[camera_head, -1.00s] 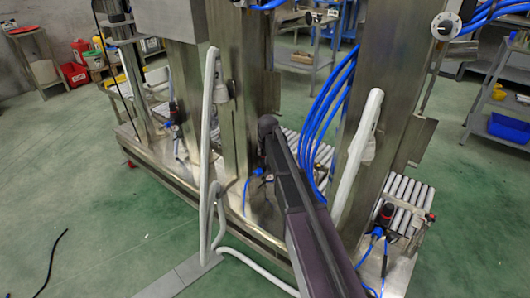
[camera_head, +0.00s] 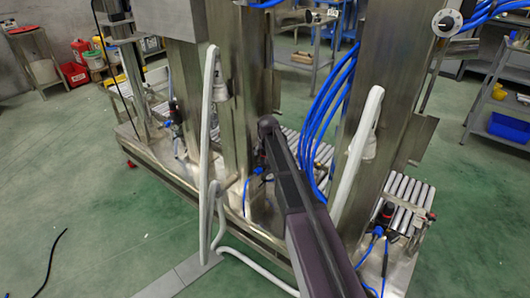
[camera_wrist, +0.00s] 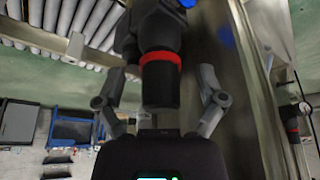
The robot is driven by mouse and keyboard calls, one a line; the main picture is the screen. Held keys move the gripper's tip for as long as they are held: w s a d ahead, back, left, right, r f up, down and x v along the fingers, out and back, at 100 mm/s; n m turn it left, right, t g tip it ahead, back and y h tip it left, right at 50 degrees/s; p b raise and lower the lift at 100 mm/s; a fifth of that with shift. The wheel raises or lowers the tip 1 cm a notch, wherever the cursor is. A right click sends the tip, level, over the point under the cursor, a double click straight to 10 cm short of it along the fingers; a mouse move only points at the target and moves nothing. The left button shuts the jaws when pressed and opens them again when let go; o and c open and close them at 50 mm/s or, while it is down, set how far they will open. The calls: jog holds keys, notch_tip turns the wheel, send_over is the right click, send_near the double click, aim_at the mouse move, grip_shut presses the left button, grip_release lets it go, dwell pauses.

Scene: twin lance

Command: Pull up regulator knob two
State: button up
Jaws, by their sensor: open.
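In the wrist view a black regulator with a red ring (camera_wrist: 160,58) stands out toward my gripper, its dark knob (camera_wrist: 160,88) between the two grey fingers. My gripper (camera_wrist: 161,92) is open, with a finger on each side of the knob. A gap shows at both sides, and neither finger visibly touches it. In the head view my arm covers the gripper and this regulator. Other regulators show there: a black and red one at the right (camera_head: 385,214) and one at the left (camera_head: 176,116). I cannot read any numbers on them.
A steel column (camera_wrist: 240,75) stands close to the right finger in the wrist view, with another red-ringed regulator (camera_wrist: 291,122) beyond it. Rollers (camera_wrist: 65,22) lie at upper left.

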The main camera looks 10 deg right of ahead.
jog(key=shift+f, duration=0.35)
jog(key=s+r+g+p, duration=0.1)
jog(key=s+r+p, duration=0.8)
jog(key=r+p, duration=0.4)
jog(key=s+r+g+p, duration=0.1)
jog(key=s+r+p, duration=0.9)
jog(key=r+p, duration=0.3)
jog(key=shift+d+p, duration=0.3)
jog(key=shift+p, duration=0.15)
jog(key=shift+r, duration=0.1)
dwell(0.5)
jog(key=s+r+g+p, duration=0.1)
jog(key=s+r+p, duration=0.1)
jog(key=s, duration=0.5)
jog(key=s+r+g+p, duration=0.1)
jog(key=s+r+p, duration=0.1)
jog(key=s, duration=0.4)
jog(key=shift+s+d+r+g+p, duration=0.2)
jog(key=shift+s+r+g+p, duration=0.1)
jog(key=shift+s+p, duration=0.1)
